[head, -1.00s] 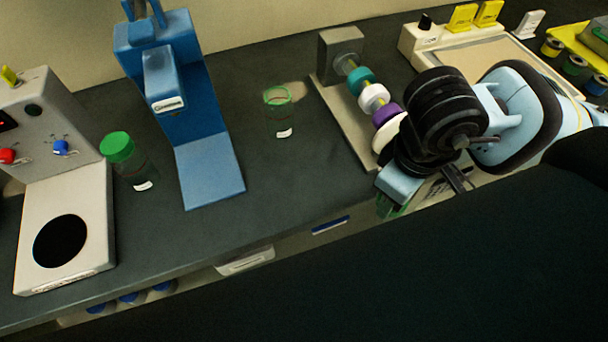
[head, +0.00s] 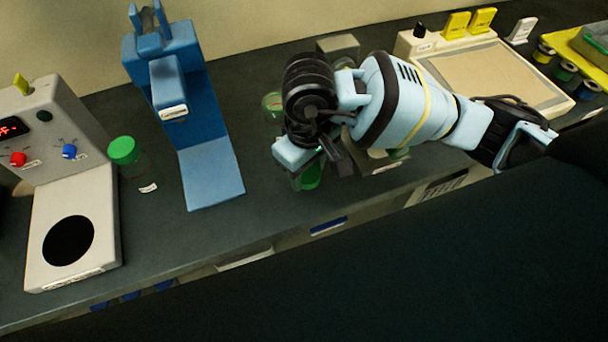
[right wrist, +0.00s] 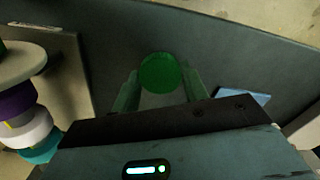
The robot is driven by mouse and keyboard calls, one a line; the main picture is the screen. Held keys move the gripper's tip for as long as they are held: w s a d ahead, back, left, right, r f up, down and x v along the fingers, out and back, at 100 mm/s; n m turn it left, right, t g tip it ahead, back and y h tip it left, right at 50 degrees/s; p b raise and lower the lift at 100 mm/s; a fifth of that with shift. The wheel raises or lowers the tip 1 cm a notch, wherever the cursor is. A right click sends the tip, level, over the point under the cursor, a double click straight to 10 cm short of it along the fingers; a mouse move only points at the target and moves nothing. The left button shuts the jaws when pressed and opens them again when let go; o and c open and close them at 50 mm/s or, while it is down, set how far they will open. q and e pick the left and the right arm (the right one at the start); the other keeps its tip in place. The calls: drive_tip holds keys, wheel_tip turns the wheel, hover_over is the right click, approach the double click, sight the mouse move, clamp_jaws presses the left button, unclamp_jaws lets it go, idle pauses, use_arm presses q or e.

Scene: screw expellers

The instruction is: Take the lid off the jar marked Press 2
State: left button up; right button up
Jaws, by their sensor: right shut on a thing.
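My right gripper (head: 308,166) is shut on a round green lid (head: 312,177) above the counter, right of the blue press stand. In the right wrist view the green lid (right wrist: 160,73) sits between the two fingertips (right wrist: 160,90). I cannot tell whether anything hangs under it. A clear jar with a green rim and no lid on top (head: 271,103) stands just behind my gripper, partly hidden by it. Another jar (head: 140,174) with a green lid (head: 122,150) stands left of the blue stand. Jar labels are too small to read. My left gripper is not in view.
A blue press stand (head: 212,170) and a grey machine with a black disc (head: 50,200) stand at the left. A grey device (head: 340,45) is mostly hidden behind my right arm. A beige tray (head: 495,75) is at the back right. Counter between blue stand and gripper is clear.

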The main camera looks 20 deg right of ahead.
drive_tip(key=shift+w+a, duration=0.15)
drive_tip(key=shift+a, duration=0.05)
drive_tip(key=shift+w+a+f, duration=0.1)
drive_tip(key=shift+f, duration=0.25)
wheel_tip(320, 180, down, 3)
drive_tip(key=shift+r+p, duration=0.1)
drive_tip(key=shift+p, duration=0.25)
drive_tip(key=shift+f, duration=0.2)
drive_tip(key=o, duration=0.6)
drive_tip(key=shift+f, duration=0.1)
drive_tip(key=o, duration=0.5)
